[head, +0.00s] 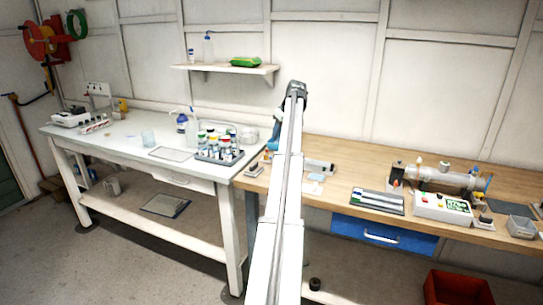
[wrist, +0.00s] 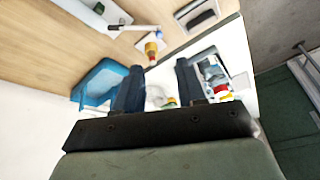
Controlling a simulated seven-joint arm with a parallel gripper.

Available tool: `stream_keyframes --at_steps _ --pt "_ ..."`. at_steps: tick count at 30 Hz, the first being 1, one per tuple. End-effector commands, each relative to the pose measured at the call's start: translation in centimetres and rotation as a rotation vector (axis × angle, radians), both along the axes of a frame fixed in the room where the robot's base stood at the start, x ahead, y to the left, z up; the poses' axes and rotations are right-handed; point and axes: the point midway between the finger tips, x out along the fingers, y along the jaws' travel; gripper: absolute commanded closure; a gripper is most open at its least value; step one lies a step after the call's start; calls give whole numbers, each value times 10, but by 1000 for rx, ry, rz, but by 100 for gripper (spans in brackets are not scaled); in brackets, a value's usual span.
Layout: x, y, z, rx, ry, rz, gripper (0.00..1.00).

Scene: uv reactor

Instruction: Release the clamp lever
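A horizontal metallic cylinder (head: 440,178), which looks like the reactor, lies on the wooden bench at the right in the head view. Small orange and blue parts show near its ends. I cannot tell which part is the clamp lever. In the wrist view my gripper (wrist: 158,70) shows two dark fingers standing apart with nothing held between them. Bench items show beyond the gap. The cylinder is not recognisable in the wrist view. In the head view my raised arm hides most of the gripper, well left of the cylinder.
A control box (head: 442,206) stands in front of the cylinder, with a dark tray (head: 377,202) to its left and a grey bin (head: 522,227) to its right. A bottle rack (head: 219,157) stands on the white table. A blue drawer (head: 384,235) hangs under the bench.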

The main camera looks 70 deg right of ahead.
Motion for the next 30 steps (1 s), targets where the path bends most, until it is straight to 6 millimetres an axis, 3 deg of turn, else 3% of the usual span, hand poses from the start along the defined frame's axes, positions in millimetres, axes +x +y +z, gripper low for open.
stream_keyframes --at_steps 11,30 --pt "4 -3 -11 -53 18 124 60" --pt "41 -17 -106 -51 19 121 60"
